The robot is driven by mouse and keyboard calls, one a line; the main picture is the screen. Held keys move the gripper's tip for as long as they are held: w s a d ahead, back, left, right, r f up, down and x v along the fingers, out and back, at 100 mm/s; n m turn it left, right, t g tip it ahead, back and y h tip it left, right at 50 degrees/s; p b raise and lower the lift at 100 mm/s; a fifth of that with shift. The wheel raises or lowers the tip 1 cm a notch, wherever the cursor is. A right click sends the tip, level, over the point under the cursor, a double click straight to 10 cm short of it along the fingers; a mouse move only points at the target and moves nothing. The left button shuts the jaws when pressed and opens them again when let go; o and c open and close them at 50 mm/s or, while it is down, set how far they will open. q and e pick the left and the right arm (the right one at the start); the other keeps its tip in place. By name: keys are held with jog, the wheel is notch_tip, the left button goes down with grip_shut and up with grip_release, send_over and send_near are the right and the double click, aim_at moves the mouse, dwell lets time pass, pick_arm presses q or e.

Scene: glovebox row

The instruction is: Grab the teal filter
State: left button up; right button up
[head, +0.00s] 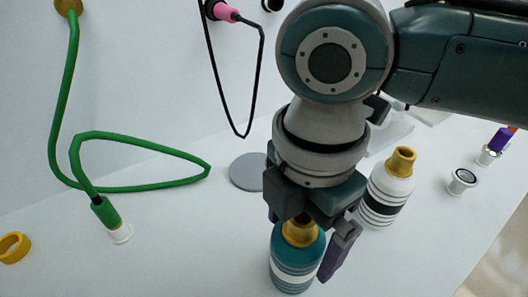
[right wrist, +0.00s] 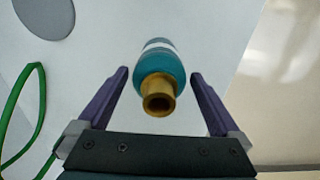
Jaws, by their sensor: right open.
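The teal filter (head: 291,262) stands upright on the white surface, with a brass neck on top and a white band around its body. In the right wrist view the teal filter (right wrist: 163,62) lies between the two purple fingers, its brass neck toward the camera. My right gripper (head: 305,245) is over the filter from above and open, one finger on each side. In the right wrist view, gaps show between the right gripper's fingers (right wrist: 160,75) and the filter. The gripper hides part of the filter's top in the head view. My left gripper is not in view.
A white filter with black bands (head: 386,190) stands close to the right of my gripper. A grey disc (head: 247,172) lies behind. A green hose (head: 140,188) with a green plug (head: 106,211) is at left, near a yellow ring (head: 14,247). A small round fitting (head: 462,181) is at right.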

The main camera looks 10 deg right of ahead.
jog(key=shift+f, duration=0.2)
jog(key=c, duration=1.5)
